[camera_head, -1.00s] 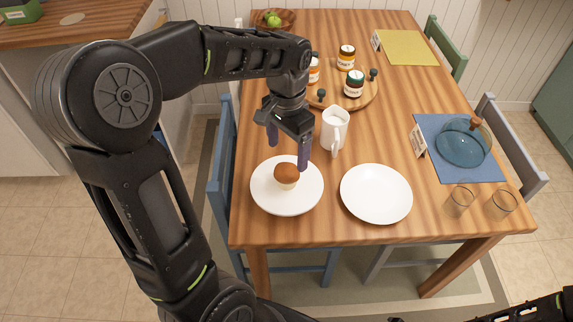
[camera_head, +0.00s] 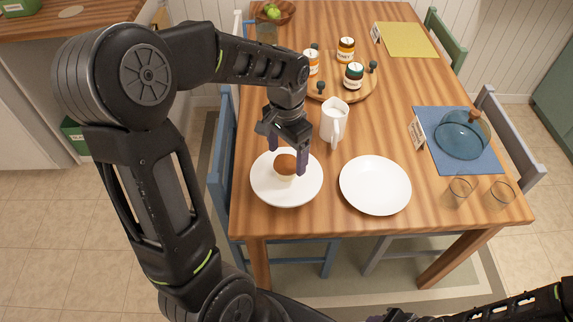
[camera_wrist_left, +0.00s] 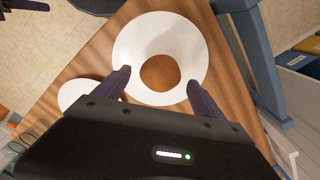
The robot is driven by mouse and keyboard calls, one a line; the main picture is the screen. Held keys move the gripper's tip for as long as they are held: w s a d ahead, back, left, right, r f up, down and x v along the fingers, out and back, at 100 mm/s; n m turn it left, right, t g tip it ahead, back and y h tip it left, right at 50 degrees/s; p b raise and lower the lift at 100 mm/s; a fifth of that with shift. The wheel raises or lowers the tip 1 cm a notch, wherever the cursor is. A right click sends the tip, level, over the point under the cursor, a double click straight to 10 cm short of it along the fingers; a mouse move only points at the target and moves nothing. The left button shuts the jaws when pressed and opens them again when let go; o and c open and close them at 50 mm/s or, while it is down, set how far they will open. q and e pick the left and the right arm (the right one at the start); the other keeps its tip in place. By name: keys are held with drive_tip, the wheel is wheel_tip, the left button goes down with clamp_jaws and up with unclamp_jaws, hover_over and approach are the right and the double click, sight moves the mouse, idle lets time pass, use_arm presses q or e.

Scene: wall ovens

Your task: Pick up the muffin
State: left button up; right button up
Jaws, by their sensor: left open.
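The muffin (camera_head: 284,172), with a brown top and pale base, sits on the left white plate (camera_head: 262,190). My left gripper (camera_head: 288,160) is open above the muffin, pointing down, its fingers appearing on either side of the muffin's top. In the left wrist view the muffin (camera_wrist_left: 160,72) shows between and a little beyond the two spread fingertips, with the white plate (camera_wrist_left: 135,40) around it. I cannot tell whether either finger touches it. Part of my right gripper (camera_head: 393,316) shows at the bottom edge, too cut off to read its jaws.
An empty white plate (camera_head: 376,186) lies to the right. A white pitcher (camera_head: 334,121) stands close behind my left gripper. Jars stand on a round wooden board (camera_head: 350,92). Two glasses (camera_head: 459,191) and a blue glass dish (camera_head: 462,141) are at the right. A blue chair (camera_head: 221,180) is at the left.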

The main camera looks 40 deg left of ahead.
sight(287, 161)
use_arm(q)
wheel_tip(287, 161, down, 3)
drive_tip(key=shift+f, duration=0.15)
drive_tip(key=shift+c, duration=0.5)
drive_tip(key=c, duration=0.9)
